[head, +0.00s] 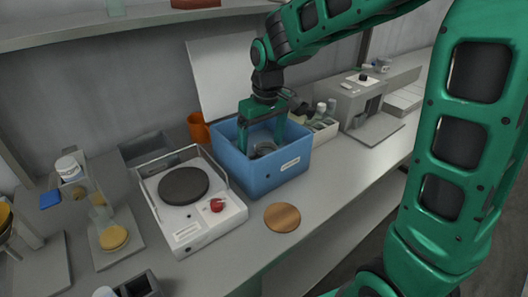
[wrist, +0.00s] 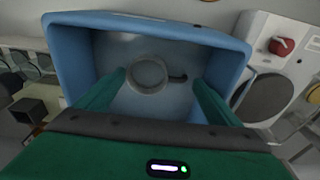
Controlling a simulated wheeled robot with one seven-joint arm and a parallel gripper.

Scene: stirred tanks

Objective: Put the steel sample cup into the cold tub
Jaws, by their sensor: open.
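The cold tub (head: 260,182) is a blue open box with a white label, on the bench in the head view. It also fills the upper middle of the wrist view (wrist: 75,62). The steel sample cup (wrist: 149,75) is a small grey round cup with a dark handle pointing right, inside the tub near its middle; part of it shows in the head view (head: 265,148). My gripper (head: 264,140) reaches down into the tub from above. In the wrist view its green fingers (wrist: 160,85) are spread, one on each side of the cup, with a gap to it.
A white hotplate (head: 205,228) with a dark round plate and red knob stands left of the tub. A wooden disc (head: 282,217) lies in front of it. An orange cup (head: 198,127) is behind, and a white bottle rack (head: 322,130) is to the right.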

